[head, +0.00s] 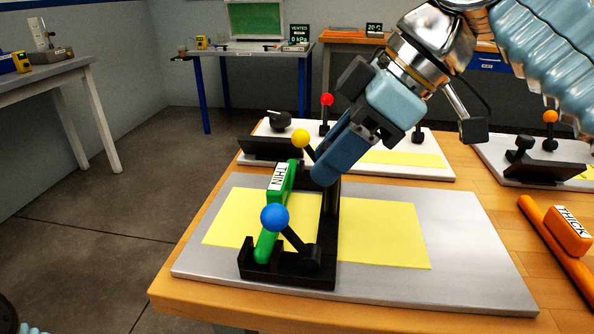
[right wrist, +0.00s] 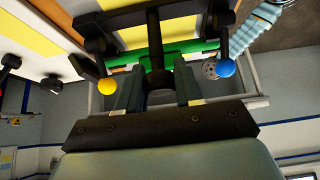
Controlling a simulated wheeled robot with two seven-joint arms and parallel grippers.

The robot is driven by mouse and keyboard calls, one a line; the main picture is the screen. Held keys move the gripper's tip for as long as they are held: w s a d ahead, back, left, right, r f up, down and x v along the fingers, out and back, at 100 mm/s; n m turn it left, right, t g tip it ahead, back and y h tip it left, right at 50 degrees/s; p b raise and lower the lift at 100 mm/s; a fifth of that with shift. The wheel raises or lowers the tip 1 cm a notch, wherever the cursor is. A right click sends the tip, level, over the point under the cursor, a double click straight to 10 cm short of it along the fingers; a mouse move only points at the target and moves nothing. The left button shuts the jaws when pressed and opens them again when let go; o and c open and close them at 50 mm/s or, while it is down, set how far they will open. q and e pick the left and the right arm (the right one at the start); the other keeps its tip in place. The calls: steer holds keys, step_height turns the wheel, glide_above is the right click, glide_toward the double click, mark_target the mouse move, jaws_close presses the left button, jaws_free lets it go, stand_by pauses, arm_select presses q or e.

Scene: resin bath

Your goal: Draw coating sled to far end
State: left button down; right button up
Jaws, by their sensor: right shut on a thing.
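The black coating sled (head: 329,215) sits across a yellow sheet (head: 385,225) on a grey plate, towards the sheet's left part. A green bar labelled THIN (head: 281,190) lies in the sled. One lever has a blue knob (head: 274,217), the other a yellow knob (head: 300,138); both also show in the right wrist view. My right gripper (head: 326,172) reaches down from the upper right and is shut on the sled's black handle (right wrist: 158,84), which stands between the fingers in the right wrist view. My left gripper is not in view.
An orange bar labelled THICK (head: 568,232) lies on the wooden table (head: 470,178) at right. Behind, another plate (head: 440,172) carries a similar black sled with a red knob (head: 327,100). A third station with an orange knob (head: 550,116) stands back right. The grey plate's right part (head: 465,250) is clear.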

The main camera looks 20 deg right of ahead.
steer(key=shift+a, duration=0.1)
stand_by(0.5)
steer(key=shift+w+a+p, duration=0.25)
steer(key=shift+w+a, duration=0.25)
steer(key=shift+a, duration=0.2)
steer(key=shift+w+a+p, duration=0.2)
steer(key=shift+w+a, duration=0.25)
steer(key=shift+a, duration=0.25)
steer(key=o, duration=0.9)
steer(key=shift+a, duration=0.1)
steer(key=shift+c, duration=0.2)
step_height(320, 180, up, 7)
steer(key=p, duration=0.2)
